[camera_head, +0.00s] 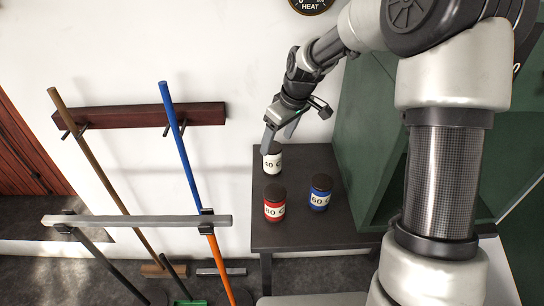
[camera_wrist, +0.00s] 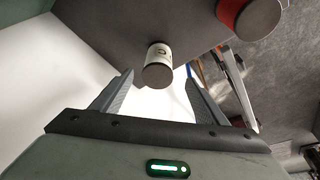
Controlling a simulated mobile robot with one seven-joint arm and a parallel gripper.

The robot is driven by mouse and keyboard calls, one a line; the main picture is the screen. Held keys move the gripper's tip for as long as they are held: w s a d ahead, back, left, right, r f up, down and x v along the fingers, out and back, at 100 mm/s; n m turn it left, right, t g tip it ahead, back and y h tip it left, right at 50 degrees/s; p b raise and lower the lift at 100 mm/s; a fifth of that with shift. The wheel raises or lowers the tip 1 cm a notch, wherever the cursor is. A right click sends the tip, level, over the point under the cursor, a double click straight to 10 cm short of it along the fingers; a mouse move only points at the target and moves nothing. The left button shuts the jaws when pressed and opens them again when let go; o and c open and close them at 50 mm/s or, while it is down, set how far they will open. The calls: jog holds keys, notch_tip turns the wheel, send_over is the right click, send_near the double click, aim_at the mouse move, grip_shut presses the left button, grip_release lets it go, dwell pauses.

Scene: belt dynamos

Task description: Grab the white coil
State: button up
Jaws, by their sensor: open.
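The white coil (camera_head: 272,160) is a small upright cylinder with a dark top, standing at the far left corner of a dark table (camera_head: 310,235). My gripper (camera_head: 280,140) is just above and beside it in the head view, pointing down. In the wrist view the white coil (camera_wrist: 157,65) shows beyond and between the two spread fingers (camera_wrist: 158,92), with clear space to each finger. The gripper is open and holds nothing. In the head view a fingertip partly overlaps the coil's top; I cannot tell whether it touches.
A red coil (camera_head: 275,204) and a blue coil (camera_head: 320,192) stand nearer on the same table. A green cabinet (camera_head: 375,120) rises along the table's right side. A wall rack (camera_head: 140,114) with brooms stands at the left. The table's front part is bare.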

aim_at(270, 160)
jog(key=x, duration=1.1)
jog(key=shift+w+f+p, duration=0.25)
jog(key=shift+p, duration=0.05)
jog(key=shift+r, duration=0.1)
jog(key=c, duration=1.5)
